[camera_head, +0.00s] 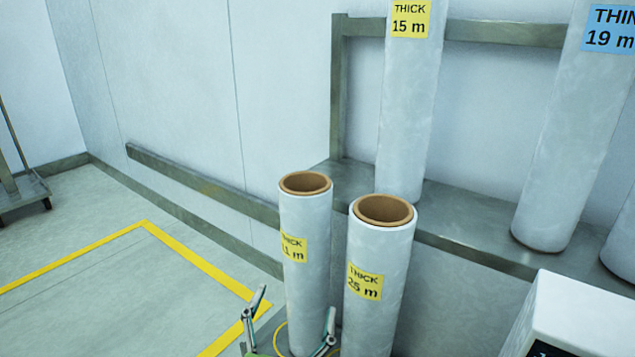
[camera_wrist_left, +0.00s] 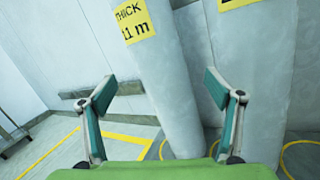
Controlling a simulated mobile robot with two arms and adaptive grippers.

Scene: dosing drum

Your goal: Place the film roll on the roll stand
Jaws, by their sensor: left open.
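Two white film rolls with brown cores stand upright side by side. The left roll (camera_head: 306,225) has a yellow THICK label that reads 11 m in the left wrist view (camera_wrist_left: 165,75). The right roll (camera_head: 380,250) is labelled THICK 25 m, and part of it shows in the left wrist view (camera_wrist_left: 250,75). My left gripper (camera_head: 296,300) is open and low in front of the 11 m roll. In the left wrist view its fingers (camera_wrist_left: 159,84) are spread, with that roll beyond and between them; contact is not visible. My right gripper is out of view. I cannot identify the roll stand for certain.
A grey metal rack (camera_head: 470,238) along the wall holds more upright rolls, labelled THICK 15 m (camera_head: 405,120) and THIN 19 m (camera_head: 575,140). A white box (camera_head: 585,310) is at the lower right. The yellow-lined floor (camera_head: 120,290) at left is clear. A wheeled cart (camera_head: 22,190) stands far left.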

